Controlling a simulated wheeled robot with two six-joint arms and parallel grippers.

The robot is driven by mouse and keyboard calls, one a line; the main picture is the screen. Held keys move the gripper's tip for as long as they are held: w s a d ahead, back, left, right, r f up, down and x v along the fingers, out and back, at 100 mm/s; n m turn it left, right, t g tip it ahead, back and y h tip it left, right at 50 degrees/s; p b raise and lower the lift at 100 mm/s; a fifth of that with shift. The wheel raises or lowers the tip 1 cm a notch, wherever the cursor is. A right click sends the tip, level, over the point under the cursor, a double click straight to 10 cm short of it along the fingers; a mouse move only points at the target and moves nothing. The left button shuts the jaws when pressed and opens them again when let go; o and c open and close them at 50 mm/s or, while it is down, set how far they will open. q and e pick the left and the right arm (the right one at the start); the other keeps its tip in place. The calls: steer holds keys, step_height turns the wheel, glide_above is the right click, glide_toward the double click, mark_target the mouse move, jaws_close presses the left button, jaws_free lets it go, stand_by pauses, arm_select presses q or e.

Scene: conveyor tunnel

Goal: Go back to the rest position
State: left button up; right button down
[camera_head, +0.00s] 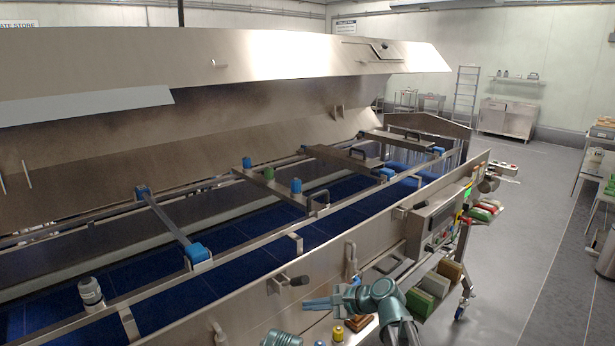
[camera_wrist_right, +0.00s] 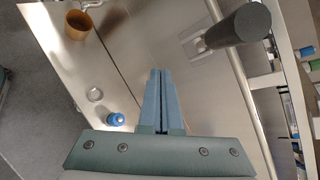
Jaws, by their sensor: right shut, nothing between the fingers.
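My right gripper (camera_head: 308,303) is low in the head view, in front of the steel side wall of the conveyor tunnel (camera_head: 235,318). Its two blue fingers point left and lie together, with nothing between them. The right wrist view shows the same shut fingers (camera_wrist_right: 160,74) above a steel surface. My left gripper's fingers do not show in either view; a teal ribbed part at the bottom edge of the head view cannot be told for sure.
A dark handle (camera_wrist_right: 240,26) juts out near the right fingers. A brown cup (camera_wrist_right: 77,26) and a blue-capped item (camera_wrist_right: 115,119) stand on a steel ledge. A grey-capped bottle (camera_head: 91,292) stands on the blue belt (camera_head: 200,293). The floor at right (camera_head: 535,220) is clear.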

steer(key=s+a+f+n+g+h+b, duration=0.1)
steer(key=s+a+f+n+g+h, duration=0.25)
steer(key=s+f+n, duration=0.65)
steer(key=s+d+f+n+g+h+b, duration=0.1)
steer(key=s+d+f+n+h, duration=0.1)
steer(key=s, duration=0.4)
steer(key=s+d+f+n+g+h+b, duration=0.1)
steer(key=s+d+f+n+h, duration=0.1)
steer(key=s+d+n+h, duration=0.3)
steer(key=shift+s+f+n+h, duration=0.15)
steer(key=shift+s+n+h, duration=0.6)
steer(key=shift+s+n, duration=0.05)
